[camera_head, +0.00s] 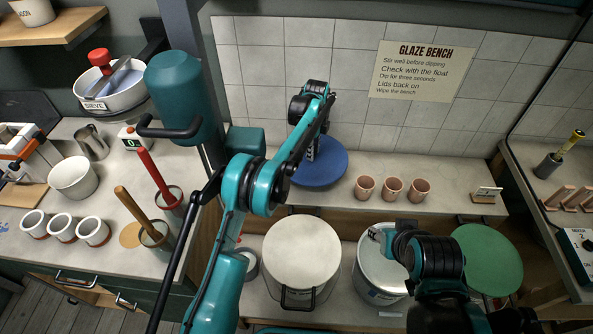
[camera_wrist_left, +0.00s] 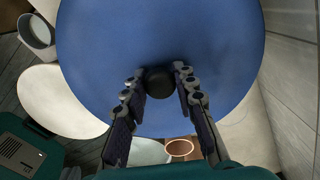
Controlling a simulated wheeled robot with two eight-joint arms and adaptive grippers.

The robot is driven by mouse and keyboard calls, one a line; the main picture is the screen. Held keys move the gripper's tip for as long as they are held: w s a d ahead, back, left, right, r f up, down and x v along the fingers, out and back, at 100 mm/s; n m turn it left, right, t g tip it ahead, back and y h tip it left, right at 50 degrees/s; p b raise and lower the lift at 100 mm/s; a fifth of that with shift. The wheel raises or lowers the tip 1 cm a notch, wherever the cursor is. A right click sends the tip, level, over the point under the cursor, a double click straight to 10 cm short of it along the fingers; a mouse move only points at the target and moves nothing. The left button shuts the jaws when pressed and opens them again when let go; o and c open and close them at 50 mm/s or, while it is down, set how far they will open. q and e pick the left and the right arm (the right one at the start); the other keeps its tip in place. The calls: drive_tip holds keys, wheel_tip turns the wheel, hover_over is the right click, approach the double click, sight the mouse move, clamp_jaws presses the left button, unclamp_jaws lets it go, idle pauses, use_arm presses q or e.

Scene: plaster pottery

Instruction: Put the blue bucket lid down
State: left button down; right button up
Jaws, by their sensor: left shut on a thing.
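The blue bucket lid (camera_head: 325,172) is a round disc at the back shelf, in front of the tiled wall. It fills much of the left wrist view (camera_wrist_left: 160,35), with a dark round knob (camera_wrist_left: 160,80) near its lower part. My left gripper (camera_head: 312,150) is above the lid; in the wrist view its fingers (camera_wrist_left: 158,84) are on both sides of the knob, shut on it. I cannot tell whether the lid touches the shelf.
Terracotta cups (camera_head: 391,188) stand on the back shelf (camera_head: 451,180) right of the lid, with a small wooden stand (camera_head: 487,195) beyond. A white-topped bucket (camera_head: 301,250) stands below in front. A green lid (camera_head: 488,258) lies at the right. Shelf is clear between cups and stand.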

use_arm(q)
wheel_tip(320, 180, down, 4)
drive_tip(key=shift+d+f+b, duration=0.15)
drive_tip(key=shift+f+b, duration=0.05)
drive_tip(key=shift+b, duration=0.4)
wheel_tip(320, 180, down, 5)
drive_tip(key=shift+b, duration=0.75)
drive_tip(key=shift+r, duration=0.1)
drive_tip(key=shift+f, duration=0.25)
drive_tip(key=c, duration=1.2)
unclamp_jaws()
drive_tip(key=shift+r, duration=0.15)
